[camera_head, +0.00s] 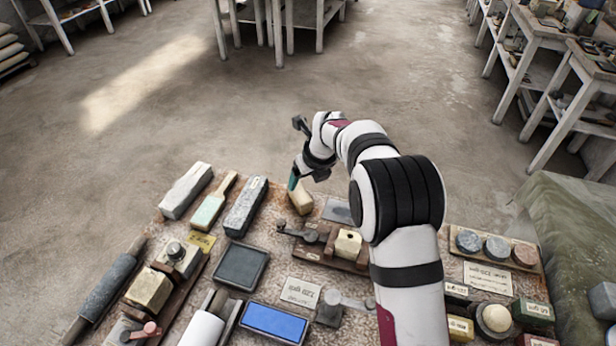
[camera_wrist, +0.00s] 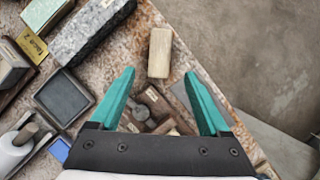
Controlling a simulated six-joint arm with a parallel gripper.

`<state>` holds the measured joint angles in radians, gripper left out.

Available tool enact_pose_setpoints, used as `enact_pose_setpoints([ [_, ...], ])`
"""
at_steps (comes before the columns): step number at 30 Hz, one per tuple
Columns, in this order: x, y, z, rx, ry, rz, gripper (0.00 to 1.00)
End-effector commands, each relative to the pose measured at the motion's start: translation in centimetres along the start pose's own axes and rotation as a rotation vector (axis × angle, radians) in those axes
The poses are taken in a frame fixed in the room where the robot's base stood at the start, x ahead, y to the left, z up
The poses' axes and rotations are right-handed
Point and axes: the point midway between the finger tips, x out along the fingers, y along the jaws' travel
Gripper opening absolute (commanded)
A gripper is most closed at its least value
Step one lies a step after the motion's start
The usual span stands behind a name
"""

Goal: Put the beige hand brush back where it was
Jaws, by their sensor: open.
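A small beige block with a pale top (camera_head: 301,199) stands near the far edge of the table and looks like the beige hand brush. It also shows in the wrist view (camera_wrist: 160,52), just beyond the fingertips and between their lines. My gripper (camera_head: 293,180) has teal fingers and is above and beside the brush in the head view. In the wrist view my gripper (camera_wrist: 159,73) is open, with nothing between its fingers. I cannot tell the exact height of the fingers over the brush.
A speckled grey block (camera_head: 246,206) and a wooden-handled tool with a pale green part (camera_head: 211,207) lie left of the brush. A flat grey plate (camera_head: 338,210) lies to its right. A dark tray (camera_head: 241,267) and a wooden-based device (camera_head: 322,247) are nearer. Bare floor lies beyond the edge.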

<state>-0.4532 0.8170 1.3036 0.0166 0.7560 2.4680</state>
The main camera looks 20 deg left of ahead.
Motion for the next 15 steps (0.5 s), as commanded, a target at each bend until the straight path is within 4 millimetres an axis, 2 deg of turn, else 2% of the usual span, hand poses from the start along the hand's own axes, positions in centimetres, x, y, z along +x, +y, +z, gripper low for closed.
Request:
enact_pose_setpoints([
  [3,-1.4,0.0,0.0,0.000,0.001,0.000,0.80],
  [8,-1.9,-0.1,-0.1,-0.005,0.002,-0.001,0.80],
  [10,-3.5,-0.6,-0.9,-0.064,0.013,-0.002,0.80],
  [11,-4.9,-0.9,-1.7,-0.120,0.021,-0.002,0.80],
  [13,-9.6,-1.8,-5.0,-0.321,0.058,0.007,0.80],
  [14,-12.0,-2.0,-7.0,-0.433,0.079,0.018,0.80],
  [15,-15.2,-1.9,-10.3,-0.597,0.106,0.039,0.80],
])
